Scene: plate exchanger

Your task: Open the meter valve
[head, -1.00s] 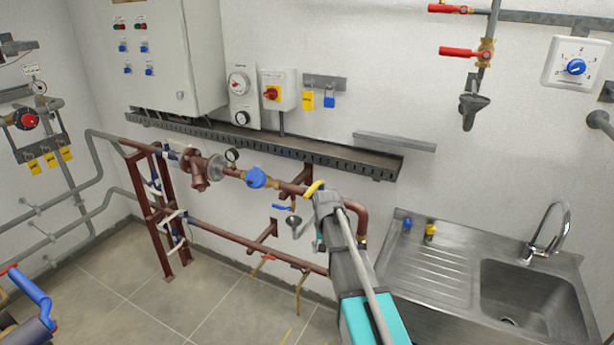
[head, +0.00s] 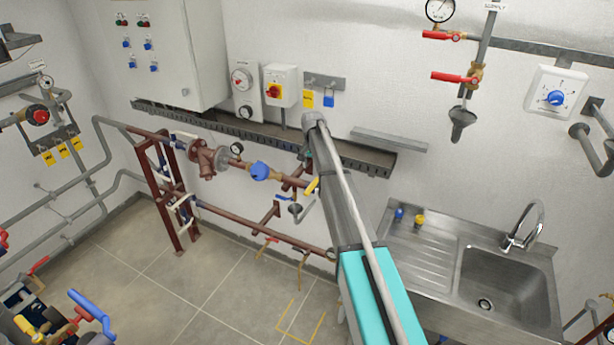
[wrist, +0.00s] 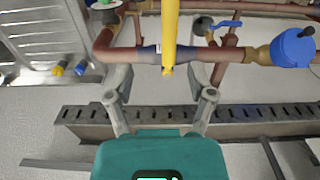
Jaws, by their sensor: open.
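The meter valve's yellow lever (wrist: 170,35) runs crosswise to the brown pipe (wrist: 135,54) in the wrist view. In the head view, the lever (head: 312,186) shows beside my arm, right of the blue meter (head: 260,171). The blue meter (wrist: 294,47) is at the upper right of the wrist view. My gripper (wrist: 163,82) is open, with one finger on each side of the lever's line. The lever's near end appears between the fingers, with gaps to both; I cannot tell the depth. In the head view my arm mostly hides the gripper.
A blue-handled small valve (head: 284,198) and a grey funnel (head: 295,208) sit just below the pipe. A cable tray (head: 250,130) runs along the wall above. The steel sink (head: 500,285) stands to the right. The floor in front is partly clear.

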